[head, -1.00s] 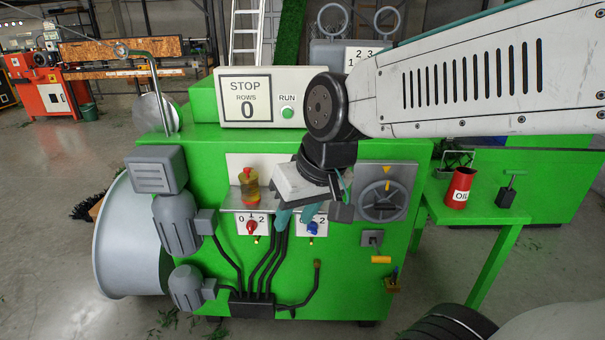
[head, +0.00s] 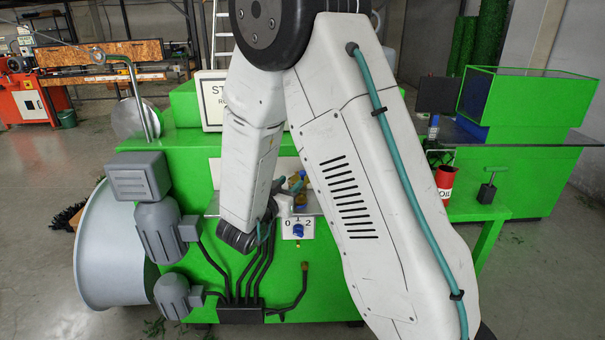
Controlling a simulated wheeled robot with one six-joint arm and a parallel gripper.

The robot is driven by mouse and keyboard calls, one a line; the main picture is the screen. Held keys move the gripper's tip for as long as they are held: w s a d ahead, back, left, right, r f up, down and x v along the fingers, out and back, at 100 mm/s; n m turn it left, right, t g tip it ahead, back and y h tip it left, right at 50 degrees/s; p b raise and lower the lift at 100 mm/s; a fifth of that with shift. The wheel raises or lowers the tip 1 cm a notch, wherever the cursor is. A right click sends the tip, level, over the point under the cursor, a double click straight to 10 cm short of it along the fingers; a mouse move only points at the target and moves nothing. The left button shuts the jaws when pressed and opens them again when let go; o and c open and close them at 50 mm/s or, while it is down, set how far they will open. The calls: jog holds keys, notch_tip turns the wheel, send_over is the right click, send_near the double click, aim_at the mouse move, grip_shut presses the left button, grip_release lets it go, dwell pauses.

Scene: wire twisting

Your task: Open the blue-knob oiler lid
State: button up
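The blue-knob oiler (head: 300,199) shows as a small blue and amber piece on the ledge at the front of the green machine, above the blue switch (head: 298,230). It is partly covered, and whether its lid is open or shut cannot be seen.
My arm covers the machine's middle and right front. A red oil can (head: 444,182) and a dark block with a green handle (head: 488,188) stand on the green side table (head: 471,212). Black cables (head: 240,272) run below the ledge. A grey drum (head: 105,245) stands at left.

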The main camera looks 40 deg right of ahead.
aim_at(301, 174)
jog(key=x, duration=0.7)
jog(key=shift+s+d, duration=0.1)
jog(key=shift+d, duration=0.35)
jog(key=shift+r, duration=0.1)
grip_shut()
